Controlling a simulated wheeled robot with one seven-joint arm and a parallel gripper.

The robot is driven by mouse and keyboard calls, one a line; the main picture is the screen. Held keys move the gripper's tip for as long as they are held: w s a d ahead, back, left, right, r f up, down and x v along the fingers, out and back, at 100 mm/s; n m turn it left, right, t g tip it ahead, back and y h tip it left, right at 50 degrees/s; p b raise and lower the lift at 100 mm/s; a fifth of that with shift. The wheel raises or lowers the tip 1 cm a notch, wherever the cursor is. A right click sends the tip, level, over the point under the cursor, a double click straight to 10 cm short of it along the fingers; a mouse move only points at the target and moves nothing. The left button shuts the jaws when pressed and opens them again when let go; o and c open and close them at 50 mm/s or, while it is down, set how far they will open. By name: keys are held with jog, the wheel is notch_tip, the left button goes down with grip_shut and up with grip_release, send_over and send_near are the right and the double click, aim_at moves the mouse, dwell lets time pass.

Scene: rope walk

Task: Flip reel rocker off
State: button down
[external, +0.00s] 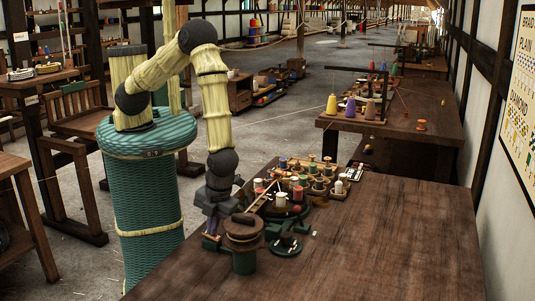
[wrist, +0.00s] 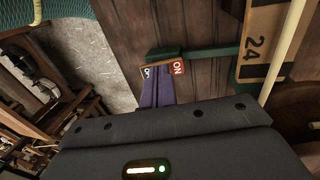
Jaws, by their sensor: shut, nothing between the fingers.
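In the wrist view the reel rocker (wrist: 178,67) shows as a small switch with a red ON side at right. A white-marked side at left is partly hidden by my fingers. It sits at the end of a green bar by the dark wooden table edge. My gripper (wrist: 155,78) is shut and empty, its purple-grey fingertips overlapping the rocker's left and middle part. I cannot tell whether they touch it or which way it is tilted. In the external view my gripper (external: 211,228) is low at the table's near left edge, and the rocker cannot be made out there.
A round wooden reel on a green base (external: 244,235) stands right beside my gripper. A rack of several thread spools (external: 310,172) lies behind it. The table's right part (external: 400,240) is bare.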

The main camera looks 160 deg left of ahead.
jog(key=shift+a+f, duration=0.1)
jog(key=shift+a, duration=0.05)
jog(key=shift+w+r+p, duration=0.2)
jog(key=shift+r+p, duration=0.2)
notch_tip(320, 180, up, 7)
jog(key=a+p, duration=0.1)
jog(key=p, duration=0.4)
jog(key=shift+w, duration=0.45)
jog(key=shift+r, duration=0.1)
notch_tip(320, 180, up, 6)
jog(key=b, duration=0.7)
send_over(220, 238)
jog(key=shift+w+r, duration=0.1)
jog(key=shift+w, duration=0.05)
